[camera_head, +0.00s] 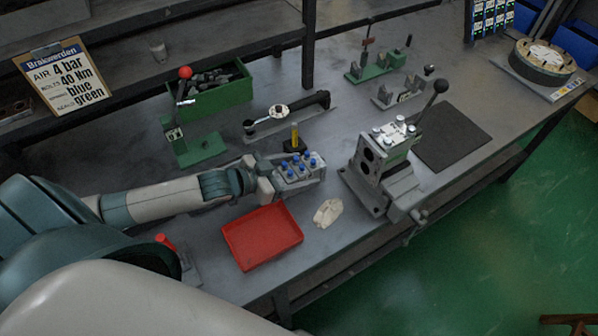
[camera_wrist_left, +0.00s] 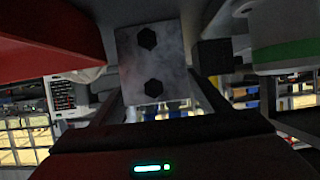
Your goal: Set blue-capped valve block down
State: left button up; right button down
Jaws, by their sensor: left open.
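The blue-capped valve block (camera_head: 300,172), a grey block with several blue caps on top, is upright at the middle of the bench, behind the red tray. In the left wrist view its grey face (camera_wrist_left: 152,62) shows two dark hexagonal holes. My left gripper (camera_head: 278,177) is at the block's left side, its jaws open with the block in front of or between them. Its dark fingers also show in the left wrist view (camera_wrist_left: 160,100). Whether a finger touches the block cannot be told. The block's underside is hidden. My right gripper is not in view.
A red tray (camera_head: 262,238) lies just in front of the block, with a pale cloth (camera_head: 327,213) beside it. A yellow-and-black object (camera_head: 295,138) stands close behind. A clamping fixture (camera_head: 385,165) with a lever stands to the right. A dark mat (camera_head: 451,136) lies beyond it.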

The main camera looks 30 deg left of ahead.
pick_arm(q)
jog(key=shift+c, duration=0.4)
grip_shut()
jog(key=shift+w+r, duration=0.1)
jog(key=shift+r, duration=0.1)
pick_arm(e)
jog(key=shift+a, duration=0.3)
